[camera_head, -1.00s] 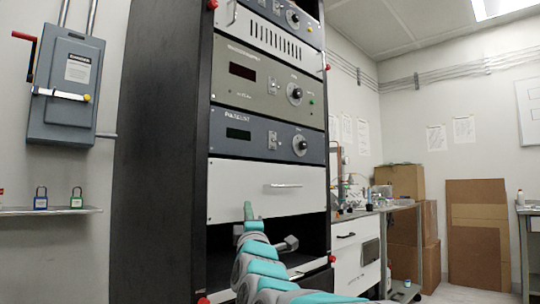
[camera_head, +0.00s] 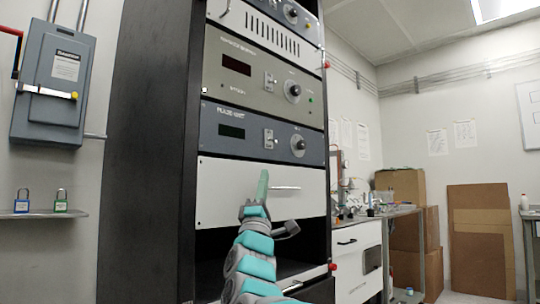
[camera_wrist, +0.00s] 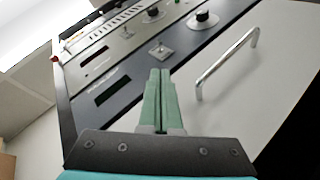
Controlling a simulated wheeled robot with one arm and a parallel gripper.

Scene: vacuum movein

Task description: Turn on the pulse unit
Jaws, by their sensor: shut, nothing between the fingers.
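The pulse unit (camera_head: 250,147) is a blue-grey panel in the black rack, with a small dark display, a toggle switch (camera_head: 269,138) and a round knob (camera_head: 298,146). My gripper (camera_head: 264,174) is shut and empty, pointing up in front of the white drawer just below the panel. In the wrist view, the closed green fingers (camera_wrist: 160,74) point toward the pulse unit's switch (camera_wrist: 161,51), with a gap in the picture between them. The display (camera_wrist: 113,92) and knob (camera_wrist: 204,19) also show there. I cannot tell the switch's position.
The white drawer (camera_head: 225,190) has a bar handle (camera_head: 286,188) right beside my fingers; it also shows in the wrist view (camera_wrist: 228,62). A similar grey unit (camera_head: 222,83) sits above the pulse unit. The rack's dark side (camera_head: 155,150) stands at left.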

